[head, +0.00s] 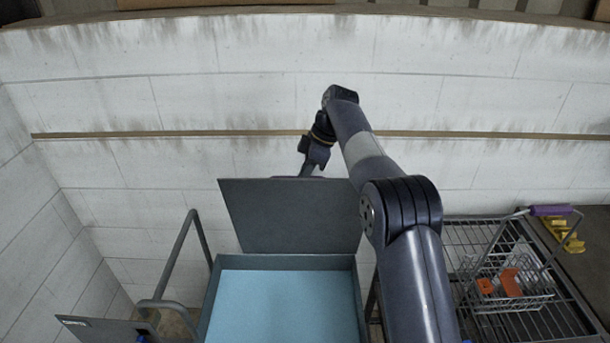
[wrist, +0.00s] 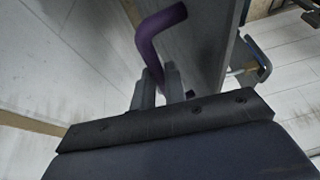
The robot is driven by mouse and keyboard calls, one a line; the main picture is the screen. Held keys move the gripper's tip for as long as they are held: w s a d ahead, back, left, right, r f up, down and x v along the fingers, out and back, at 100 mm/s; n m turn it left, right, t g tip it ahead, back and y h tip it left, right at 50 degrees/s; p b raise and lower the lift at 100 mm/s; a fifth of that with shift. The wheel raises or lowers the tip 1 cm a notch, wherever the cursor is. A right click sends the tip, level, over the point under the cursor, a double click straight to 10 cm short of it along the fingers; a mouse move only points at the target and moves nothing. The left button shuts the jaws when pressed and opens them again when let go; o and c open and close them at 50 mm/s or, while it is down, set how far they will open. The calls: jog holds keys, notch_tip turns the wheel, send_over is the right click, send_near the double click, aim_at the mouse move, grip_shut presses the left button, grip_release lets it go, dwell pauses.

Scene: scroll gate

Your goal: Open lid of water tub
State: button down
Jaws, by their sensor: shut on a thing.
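The water tub (head: 208,309) is a dark grey box with light blue water (head: 285,305) inside, at the bottom middle of the head view. Its flat grey lid (head: 290,220) stands raised at the tub's far side, and the tub's top is uncovered. In the wrist view, a grey panel that looks like the lid (wrist: 200,40) rises beside a bent purple handle (wrist: 150,42). My gripper (head: 307,168) is at the lid's upper edge. The wrist view shows its fingers (wrist: 158,84) shut on the purple handle. The handle is hidden in the head view.
A pale block wall (head: 150,100) stands close behind the lid and my gripper. A grey bent rail (head: 183,250) is left of the tub. On the right are a metal wire rack (head: 470,240), a wire basket (head: 515,285) with orange things and a yellow object (head: 565,235).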

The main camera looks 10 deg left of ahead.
jog(key=shift+d+f, duration=0.15)
jog(key=shift+f, duration=0.45)
jog(key=c, duration=1.8)
grip_release()
jog(key=shift+c, duration=0.2)
jog(key=o, duration=0.3)
jog(key=shift+w, duration=0.3)
jog(key=shift+o, duration=0.4)
jog(key=shift+s+r, duration=0.15)
jog(key=shift+r, duration=0.05)
jog(key=shift+r, duration=0.3)
jog(key=w+d+r, duration=0.2)
jog(key=w+d, duration=0.3)
jog(key=d, duration=0.7)
